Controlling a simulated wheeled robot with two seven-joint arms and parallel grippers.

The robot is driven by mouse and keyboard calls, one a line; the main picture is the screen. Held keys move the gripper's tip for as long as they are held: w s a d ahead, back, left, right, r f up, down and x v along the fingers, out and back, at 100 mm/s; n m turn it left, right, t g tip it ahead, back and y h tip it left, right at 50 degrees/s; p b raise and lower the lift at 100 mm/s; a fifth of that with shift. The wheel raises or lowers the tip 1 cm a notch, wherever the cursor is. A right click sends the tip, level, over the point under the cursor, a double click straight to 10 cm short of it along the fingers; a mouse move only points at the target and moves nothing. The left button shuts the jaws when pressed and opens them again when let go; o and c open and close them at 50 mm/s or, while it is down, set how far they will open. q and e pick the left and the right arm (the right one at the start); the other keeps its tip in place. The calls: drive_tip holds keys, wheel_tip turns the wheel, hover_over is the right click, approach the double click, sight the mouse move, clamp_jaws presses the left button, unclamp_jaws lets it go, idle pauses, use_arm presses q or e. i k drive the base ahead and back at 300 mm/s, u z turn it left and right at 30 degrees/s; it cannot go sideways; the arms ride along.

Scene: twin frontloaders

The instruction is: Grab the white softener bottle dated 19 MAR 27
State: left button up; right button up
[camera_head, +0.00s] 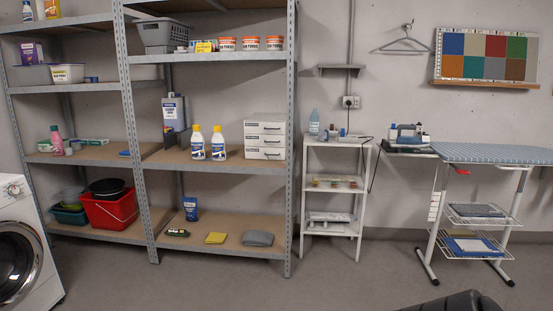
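Two white bottles with yellow caps stand upright side by side on the middle shelf of the metal rack: a left white bottle (197,144) and a right white bottle (218,145). Both have blue-and-dark front labels. Their print is too small to read, so I cannot tell what they contain or whether either bears the date 19 MAR 27. A pink bottle (56,142) stands on the left rack section. Neither of my grippers can be made out. A dark rounded part shows at the bottom right edge, and I cannot tell what it is.
White drawer boxes (265,137) stand right of the bottles, and a grey file holder (175,121) stands to their left. Rack uprights (290,150) flank the shelf. A washing machine (20,240) is at far left, an ironing board (495,153) at right. Floor before the rack is clear.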

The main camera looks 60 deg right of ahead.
sight(197, 139)
drive_tip(key=z, duration=1.15)
drive_tip(key=i, duration=0.75)
drive_tip(key=z, duration=0.8)
drive_tip(key=i, duration=2.45)
drive_tip(key=u, duration=0.25)
drive_tip(key=i, duration=1.3)
drive_tip(key=u, duration=0.3)
